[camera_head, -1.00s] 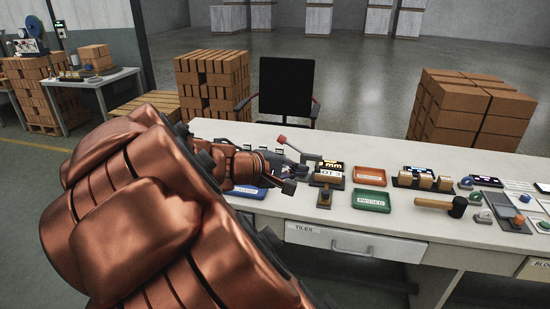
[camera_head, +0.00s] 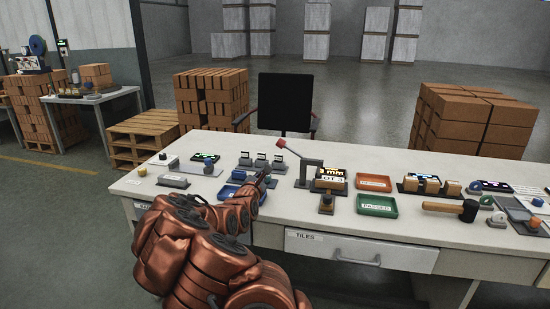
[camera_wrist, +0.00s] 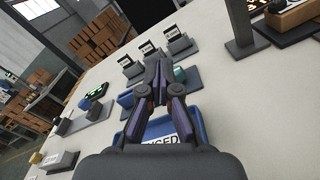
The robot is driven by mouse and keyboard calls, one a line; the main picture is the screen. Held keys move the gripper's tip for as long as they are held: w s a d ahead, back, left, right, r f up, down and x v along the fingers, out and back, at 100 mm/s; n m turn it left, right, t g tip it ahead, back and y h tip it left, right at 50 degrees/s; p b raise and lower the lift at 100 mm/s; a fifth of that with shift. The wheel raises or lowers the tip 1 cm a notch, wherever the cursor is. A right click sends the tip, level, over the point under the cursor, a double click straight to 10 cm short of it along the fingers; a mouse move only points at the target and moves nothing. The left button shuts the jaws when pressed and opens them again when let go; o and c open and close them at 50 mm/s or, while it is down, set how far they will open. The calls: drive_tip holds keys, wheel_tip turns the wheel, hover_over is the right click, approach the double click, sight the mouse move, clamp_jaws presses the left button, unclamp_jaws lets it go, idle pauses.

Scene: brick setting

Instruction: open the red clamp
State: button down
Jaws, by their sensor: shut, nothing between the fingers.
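The red clamp shows in the head view as a lever with a red tip (camera_head: 280,142), slanting up to the left from a dark grey bracket (camera_head: 312,165) on the white bench. The lever appears raised. My gripper (camera_head: 268,172) is left of the bracket and in front of the lever in the picture, apart from it. In the wrist view my gripper (camera_wrist: 158,72) has its fingers together with nothing between them, over the blue tray (camera_wrist: 190,128). A dark grey post, probably the clamp's bracket (camera_wrist: 240,30), stands at upper right there; the red tip is not seen.
Small card stands (camera_head: 278,160) are behind my gripper. A block marked OT 3 (camera_head: 330,182), an orange tray (camera_head: 373,183), a green tray (camera_head: 377,206) and a mallet (camera_head: 450,207) lie to the right. A chair (camera_head: 285,100) stands behind the bench (camera_head: 300,218).

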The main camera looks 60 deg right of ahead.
sight(290, 150)
idle(0.3)
drive_tip(key=w+d+r, duration=0.2)
drive_tip(key=d+r, duration=0.1)
drive_tip(key=d, duration=0.8)
drive_tip(key=shift+r+p, duration=0.15)
drive_tip(key=shift+p, duration=0.2)
drive_tip(key=shift+b, duration=0.65)
